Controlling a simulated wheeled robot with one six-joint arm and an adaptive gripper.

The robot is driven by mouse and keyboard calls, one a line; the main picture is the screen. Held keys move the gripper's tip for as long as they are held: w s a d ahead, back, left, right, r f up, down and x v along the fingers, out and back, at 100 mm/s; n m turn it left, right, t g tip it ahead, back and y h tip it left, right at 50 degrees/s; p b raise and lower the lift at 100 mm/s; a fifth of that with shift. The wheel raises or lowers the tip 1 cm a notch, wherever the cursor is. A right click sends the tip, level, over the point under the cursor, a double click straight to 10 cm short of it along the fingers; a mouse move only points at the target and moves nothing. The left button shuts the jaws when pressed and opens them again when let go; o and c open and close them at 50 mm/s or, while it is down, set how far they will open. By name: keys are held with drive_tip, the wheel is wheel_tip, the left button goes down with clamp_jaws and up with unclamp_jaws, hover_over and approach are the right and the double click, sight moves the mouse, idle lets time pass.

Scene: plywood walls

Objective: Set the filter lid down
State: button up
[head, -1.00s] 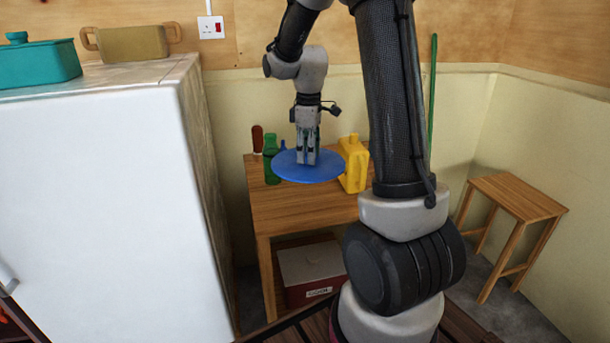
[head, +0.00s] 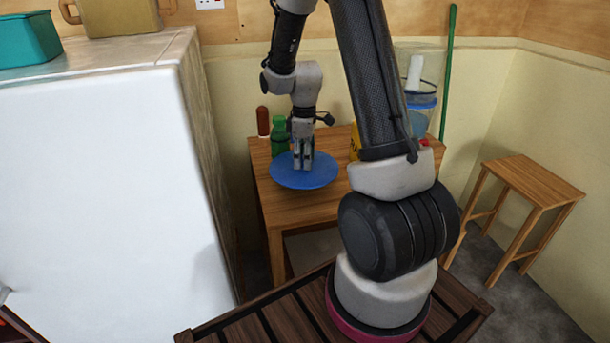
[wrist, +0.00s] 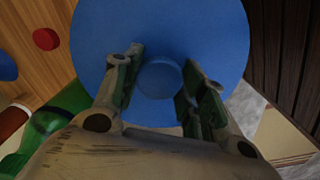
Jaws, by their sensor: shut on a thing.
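The filter lid (head: 292,181) is a flat blue disc over the left part of the wooden table in the head view. My gripper (head: 303,166) points down and is shut on the lid's round central knob. In the wrist view the lid (wrist: 215,35) fills the middle, with the knob (wrist: 160,79) between the fingers. The lid looks about level; I cannot tell whether its underside touches the table. A clear container with a blue band (head: 421,101), possibly the filter, stands at the table's right, partly behind my arm.
A green bottle (head: 280,138) and a brown-handled item (head: 263,121) stand close behind the lid. A yellow jug (head: 355,141) is mostly hidden by my arm. Bare table (head: 290,211) shows in front of the lid. A white fridge (head: 100,180) is left, a wooden stool (head: 530,182) right.

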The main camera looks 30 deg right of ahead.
drive_tip(key=shift+f, duration=3.5)
drive_tip(key=o, duration=1.1)
drive_tip(key=shift+f, duration=0.15)
wheel_tip(320, 180, up, 12)
drive_tip(key=shift+r, duration=0.15)
drive_tip(key=s+a+r+m+t, duration=0.25)
drive_tip(key=s+r+m, duration=0.25)
drive_tip(key=s+r, duration=0.75)
drive_tip(key=s+a+r+m+t, duration=0.1)
drive_tip(key=s+r+m, duration=0.3)
drive_tip(key=s, duration=0.7)
wheel_tip(320, 180, up, 2)
drive_tip(key=shift+s+a+r+m+t, duration=0.1)
drive_tip(key=shift+s+a+m+t, duration=0.25)
drive_tip(key=shift+a, duration=0.5)
